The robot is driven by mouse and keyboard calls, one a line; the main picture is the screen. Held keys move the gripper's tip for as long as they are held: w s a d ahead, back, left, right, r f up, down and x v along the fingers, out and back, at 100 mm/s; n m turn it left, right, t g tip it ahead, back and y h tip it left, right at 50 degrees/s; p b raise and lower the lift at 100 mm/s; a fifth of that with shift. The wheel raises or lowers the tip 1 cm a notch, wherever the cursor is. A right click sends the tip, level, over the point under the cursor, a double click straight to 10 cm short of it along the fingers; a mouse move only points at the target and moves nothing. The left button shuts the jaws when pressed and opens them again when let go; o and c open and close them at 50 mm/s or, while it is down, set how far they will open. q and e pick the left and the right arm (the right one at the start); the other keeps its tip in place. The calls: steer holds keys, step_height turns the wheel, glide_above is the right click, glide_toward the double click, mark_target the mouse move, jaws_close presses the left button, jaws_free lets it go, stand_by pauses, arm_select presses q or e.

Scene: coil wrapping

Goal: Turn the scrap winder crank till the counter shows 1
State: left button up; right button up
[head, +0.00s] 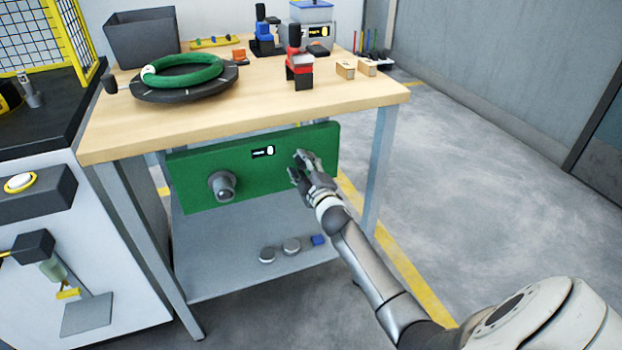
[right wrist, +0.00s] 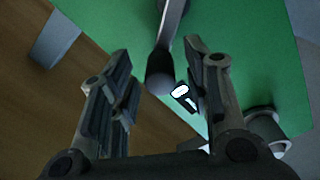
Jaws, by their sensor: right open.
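The scrap winder is a green panel (head: 190,165) under the front of the wooden bench. It carries a small counter (head: 263,152) with a white mark on a dark display; its number is too small to read. A grey round spool (head: 222,186) sticks out at the panel's left. My right gripper (head: 300,167) is open in front of the panel's right half. In the right wrist view, the crank's dark knob (right wrist: 160,76) and arm (right wrist: 170,25) show between the spread fingers, with the counter (right wrist: 184,93) beyond. In the head view my gripper largely hides the crank. My left gripper is out of view.
The wooden bench top (head: 225,115) holds a green coil (head: 185,72) on a dark turntable, a grey bin (head: 143,38) and a red-black tool (head: 298,60). A lower shelf (head: 220,260) holds small discs. The floor at right is clear.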

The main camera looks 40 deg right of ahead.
steer(key=v, duration=1.1)
